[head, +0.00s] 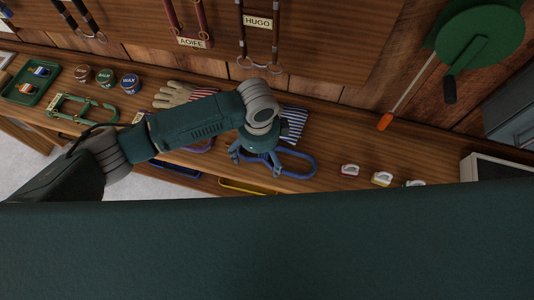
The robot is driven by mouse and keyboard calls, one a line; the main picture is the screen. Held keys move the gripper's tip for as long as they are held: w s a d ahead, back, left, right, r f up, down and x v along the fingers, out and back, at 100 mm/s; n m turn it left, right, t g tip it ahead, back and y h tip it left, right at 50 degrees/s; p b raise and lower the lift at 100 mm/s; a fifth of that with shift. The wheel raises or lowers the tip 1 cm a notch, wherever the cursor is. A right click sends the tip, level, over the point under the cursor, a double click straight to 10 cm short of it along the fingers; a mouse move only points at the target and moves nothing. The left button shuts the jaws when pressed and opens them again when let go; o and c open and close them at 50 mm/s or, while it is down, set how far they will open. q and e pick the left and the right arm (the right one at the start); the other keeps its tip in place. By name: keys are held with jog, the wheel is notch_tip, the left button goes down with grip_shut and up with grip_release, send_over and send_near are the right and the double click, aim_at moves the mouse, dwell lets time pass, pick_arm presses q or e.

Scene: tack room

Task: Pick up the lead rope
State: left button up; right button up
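A blue loop (305,161), which looks like the coiled lead rope, lies on the wooden bench top (340,125). My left gripper (256,163) points down over the left part of this loop, its two fingers spread apart. The wrist and fingers hide part of the loop, and I cannot tell whether the fingers touch it. Another loop, purple (207,146), lies to the left, partly hidden by my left arm. My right gripper is not in view.
Striped cloth (295,123) and a glove (173,95) lie behind the arm. A green head collar (75,108), tins (130,84) and a green tray (22,95) are left. Small boxes (382,178) stand right. Bridles hang behind. Bare bench lies right of the loop.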

pick_arm(q)
jog(key=c, duration=1.3)
jog(key=shift+r, duration=0.15)
